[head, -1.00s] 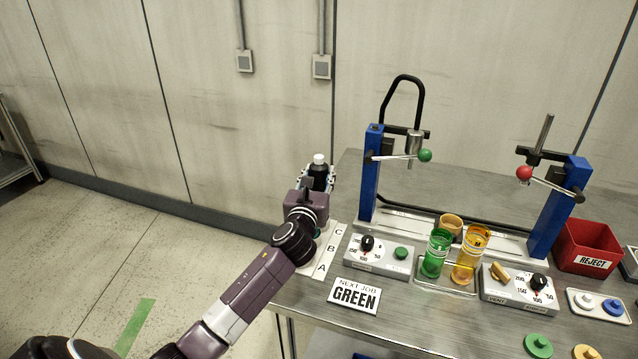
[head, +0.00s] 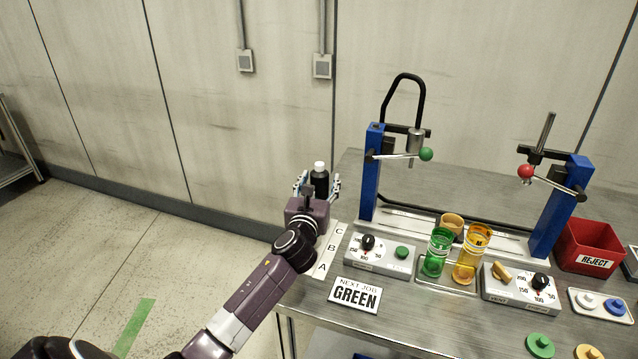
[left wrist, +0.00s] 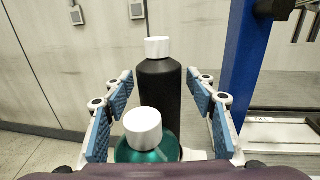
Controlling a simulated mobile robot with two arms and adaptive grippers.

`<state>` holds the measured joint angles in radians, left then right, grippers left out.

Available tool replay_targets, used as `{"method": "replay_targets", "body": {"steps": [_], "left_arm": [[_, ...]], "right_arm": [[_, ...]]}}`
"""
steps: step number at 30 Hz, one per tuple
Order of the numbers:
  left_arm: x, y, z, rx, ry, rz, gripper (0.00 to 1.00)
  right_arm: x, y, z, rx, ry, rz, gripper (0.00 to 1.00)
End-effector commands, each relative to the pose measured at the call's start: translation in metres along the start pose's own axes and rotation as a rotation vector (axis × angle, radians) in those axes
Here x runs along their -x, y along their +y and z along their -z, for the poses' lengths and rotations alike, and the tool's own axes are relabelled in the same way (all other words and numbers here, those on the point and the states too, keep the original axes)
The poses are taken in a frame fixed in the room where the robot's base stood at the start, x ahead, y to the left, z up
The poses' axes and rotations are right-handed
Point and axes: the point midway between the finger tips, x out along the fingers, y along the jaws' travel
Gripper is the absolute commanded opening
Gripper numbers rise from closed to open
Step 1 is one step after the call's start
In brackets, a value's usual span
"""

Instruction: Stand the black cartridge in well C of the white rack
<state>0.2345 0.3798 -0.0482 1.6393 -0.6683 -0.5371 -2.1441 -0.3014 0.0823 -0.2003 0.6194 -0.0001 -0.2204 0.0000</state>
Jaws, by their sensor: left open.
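The black cartridge (head: 320,181) with a white cap stands upright at the far, C end of the white rack (head: 326,262). It also shows in the left wrist view (left wrist: 160,85). Its foot is hidden, so I cannot see how it sits in well C. My left gripper (head: 318,184) is open, with its blue-padded fingers (left wrist: 160,100) spread on either side and gaps to the cartridge. A teal cartridge (left wrist: 135,153) with a white cap stands nearer, in front of the black one in the left wrist view. My right gripper is not in view.
A blue press post (head: 368,175) stands just right of the rack. A dial box (head: 378,255) and the NEXT JOB GREEN sign (head: 355,294) lie right of it. Green (head: 437,250) and amber (head: 472,253) cylinders stand farther right. The floor at left is clear.

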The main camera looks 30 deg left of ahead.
Motion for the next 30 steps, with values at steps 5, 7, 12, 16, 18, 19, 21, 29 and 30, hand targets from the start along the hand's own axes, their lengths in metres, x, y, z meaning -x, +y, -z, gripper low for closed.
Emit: {"method": "replay_targets", "body": {"steps": [5,7,12,16,18,19,21,29,30], "left_arm": [[0.008,0.000,-0.003,-0.001,-0.001,0.001,0.52],[0.018,0.000,-0.002,-0.001,0.000,0.001,0.52],[0.050,0.000,-0.001,-0.001,0.000,0.002,0.52],[0.075,0.000,-0.002,-0.002,0.000,0.001,0.52],[0.087,0.000,-0.002,-0.001,0.000,0.002,0.52],[0.092,0.000,-0.002,0.000,0.000,0.001,0.52],[0.102,0.000,-0.002,0.000,0.000,0.002,0.52],[0.120,0.000,-0.004,0.001,-0.001,0.000,0.52],[0.120,0.000,-0.004,0.001,-0.001,0.000,0.52]], "right_arm": [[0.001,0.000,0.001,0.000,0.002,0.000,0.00],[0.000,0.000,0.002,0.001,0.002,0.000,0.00],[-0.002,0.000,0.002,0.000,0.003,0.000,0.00],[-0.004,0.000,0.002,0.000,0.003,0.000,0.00],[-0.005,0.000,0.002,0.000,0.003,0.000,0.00],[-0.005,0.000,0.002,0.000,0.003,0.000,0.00],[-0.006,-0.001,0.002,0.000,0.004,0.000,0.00],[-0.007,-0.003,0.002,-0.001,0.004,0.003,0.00],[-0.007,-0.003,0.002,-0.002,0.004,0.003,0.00]]}}
